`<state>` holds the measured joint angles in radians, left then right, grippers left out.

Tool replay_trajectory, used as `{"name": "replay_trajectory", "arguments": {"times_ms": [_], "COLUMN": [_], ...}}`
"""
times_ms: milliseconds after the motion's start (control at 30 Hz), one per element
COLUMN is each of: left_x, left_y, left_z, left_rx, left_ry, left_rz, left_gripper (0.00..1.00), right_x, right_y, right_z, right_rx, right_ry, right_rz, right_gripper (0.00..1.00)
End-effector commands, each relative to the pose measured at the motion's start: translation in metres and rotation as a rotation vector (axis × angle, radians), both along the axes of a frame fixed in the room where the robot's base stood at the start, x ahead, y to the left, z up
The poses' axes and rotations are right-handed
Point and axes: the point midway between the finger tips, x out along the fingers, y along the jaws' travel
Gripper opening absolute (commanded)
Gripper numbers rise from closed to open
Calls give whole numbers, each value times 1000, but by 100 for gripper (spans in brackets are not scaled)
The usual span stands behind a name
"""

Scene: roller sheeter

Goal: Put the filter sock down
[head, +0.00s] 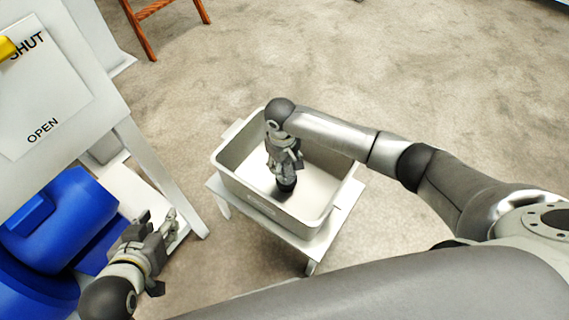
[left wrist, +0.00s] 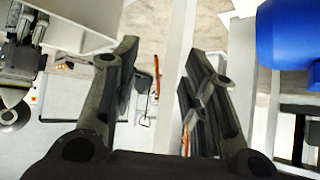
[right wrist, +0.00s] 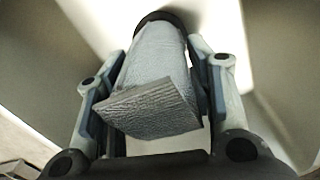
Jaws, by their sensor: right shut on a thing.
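The filter sock (right wrist: 155,75) is a grey, textured cylinder with a flat flap at its near end and a dark ring at its far end. My right gripper (head: 286,165) is shut on it inside the pale bin (head: 226,168). In the head view, the sock's dark end (head: 287,184) is low, near the bin floor; I cannot tell whether it touches. In the right wrist view, the fingers of the right gripper (right wrist: 150,85) lie on both sides of the sock. My left gripper (head: 160,222) is open and empty, left of the bin; its parted fingers show in the left wrist view (left wrist: 158,65).
The bin stands on a small pale table (head: 337,215). A blue drum (head: 62,225) and a white machine panel (head: 45,90) marked SHUT and OPEN are at left. An orange wooden frame (head: 145,38) stands behind. The concrete floor (head: 420,90) at right is clear.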

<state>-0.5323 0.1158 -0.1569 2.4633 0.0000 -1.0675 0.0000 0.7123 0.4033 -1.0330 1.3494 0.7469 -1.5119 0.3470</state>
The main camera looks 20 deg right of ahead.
Motion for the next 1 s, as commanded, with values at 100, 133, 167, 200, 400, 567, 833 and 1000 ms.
{"name": "replay_trajectory", "arguments": {"times_ms": [100, 133, 167, 200, 400, 567, 833, 1000], "left_x": [0, 0, 0, 0, -2, -2, -1, -14], "left_y": [0, 0, 0, 0, 1, 1, 1, 5], "left_z": [0, 0, 0, 0, -1, -1, -2, -8], "left_rx": [0, 0, 0, 0, 3, 3, 2, 17], "left_ry": [1, 1, 1, 2, 11, 11, 9, 79], "left_rz": [0, 0, 0, 0, 1, 1, 2, 4], "left_gripper": [40, 40, 40, 40, 40, 40, 40, 40], "right_x": [0, 0, 0, 0, 0, 0, 0, 0], "right_y": [0, 0, 0, 0, 0, 0, 0, 0], "right_z": [1, 1, 1, 0, -2, -2, 0, 11], "right_rx": [0, 0, 0, 0, 1, 0, -1, 1], "right_ry": [-1, -1, -1, -1, 0, 0, -1, -2], "right_rz": [0, 0, 0, 0, 1, 0, 0, 0], "right_gripper": [10, 10, 10, 10, 63, 70, 70, 70]}}
